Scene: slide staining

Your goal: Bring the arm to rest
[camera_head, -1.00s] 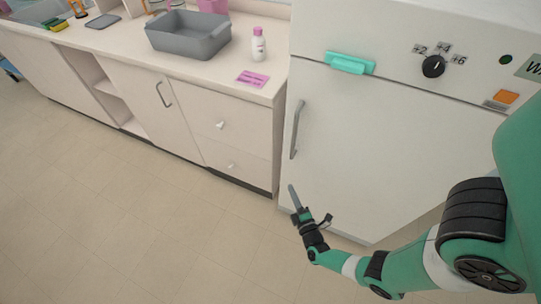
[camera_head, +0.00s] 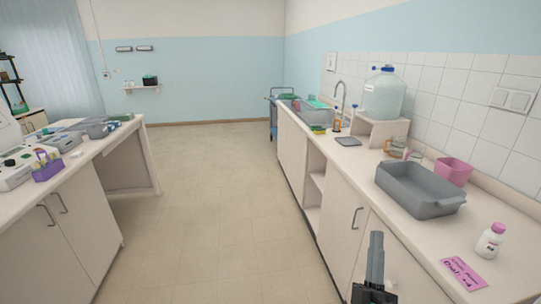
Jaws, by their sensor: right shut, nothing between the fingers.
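My right gripper (camera_head: 376,246) shows at the bottom of the head view, right of the middle. It is dark, points upward in the picture, and is shut and empty. The rest of my right arm is out of view. My left gripper is not in view.
The right counter carries a grey basin (camera_head: 420,203), a white bottle (camera_head: 491,241), a pink label (camera_head: 463,272), a pink container (camera_head: 453,171) and a large water jug (camera_head: 383,98). A left bench (camera_head: 112,143) holds equipment. The floor (camera_head: 215,220) between is clear.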

